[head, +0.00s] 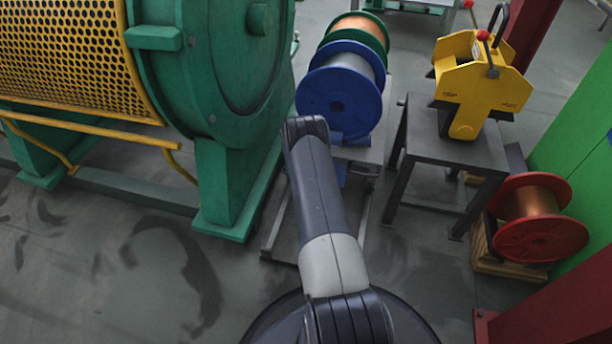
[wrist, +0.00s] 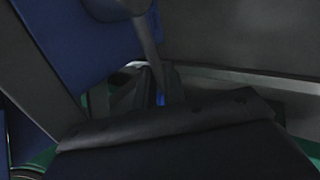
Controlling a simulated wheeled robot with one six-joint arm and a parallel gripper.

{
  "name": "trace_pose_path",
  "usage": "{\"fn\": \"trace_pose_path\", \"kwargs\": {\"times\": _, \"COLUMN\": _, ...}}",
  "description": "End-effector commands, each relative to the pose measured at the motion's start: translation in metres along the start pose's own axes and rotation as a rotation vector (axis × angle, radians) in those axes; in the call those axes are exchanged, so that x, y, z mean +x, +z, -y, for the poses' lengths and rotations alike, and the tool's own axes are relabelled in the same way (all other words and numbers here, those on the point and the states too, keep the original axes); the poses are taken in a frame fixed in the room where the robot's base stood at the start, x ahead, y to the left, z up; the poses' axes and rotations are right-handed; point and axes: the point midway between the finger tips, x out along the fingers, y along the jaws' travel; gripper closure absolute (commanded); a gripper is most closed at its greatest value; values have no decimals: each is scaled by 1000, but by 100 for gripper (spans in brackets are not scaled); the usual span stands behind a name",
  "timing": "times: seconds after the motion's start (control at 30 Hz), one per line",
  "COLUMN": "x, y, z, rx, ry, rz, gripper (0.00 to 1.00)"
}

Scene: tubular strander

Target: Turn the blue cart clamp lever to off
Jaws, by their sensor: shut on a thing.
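In the head view the blue spool (head: 325,98) sits on a low cart (head: 374,155) with a grey frame and some blue parts. My arm reaches down over the cart's near side and hides my gripper and the clamp lever there. In the wrist view my gripper (wrist: 168,100) is a large dark shape along the bottom. A dark rod with a rounded top, apparently the clamp lever (wrist: 148,45), runs down to the gripper's edge. The gripper is shut on it, though the contact is dark and hard to make out. The lever's exact angle is unclear.
A green machine (head: 225,190) with yellow mesh stands close on the left. A grey table (head: 460,155) with a yellow device (head: 465,85) stands right of the cart. A red spool (head: 540,240) sits at far right. The floor at lower left is clear.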

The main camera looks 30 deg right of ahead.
Motion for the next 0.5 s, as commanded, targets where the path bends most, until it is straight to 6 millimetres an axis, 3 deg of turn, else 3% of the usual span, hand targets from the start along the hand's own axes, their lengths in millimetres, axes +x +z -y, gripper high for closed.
{"fn": "trace_pose_path", "kwargs": {"times": 0.5, "x": 6, "y": 0, "z": 4, "rx": -46, "ry": -6, "rz": 69, "gripper": 100}}
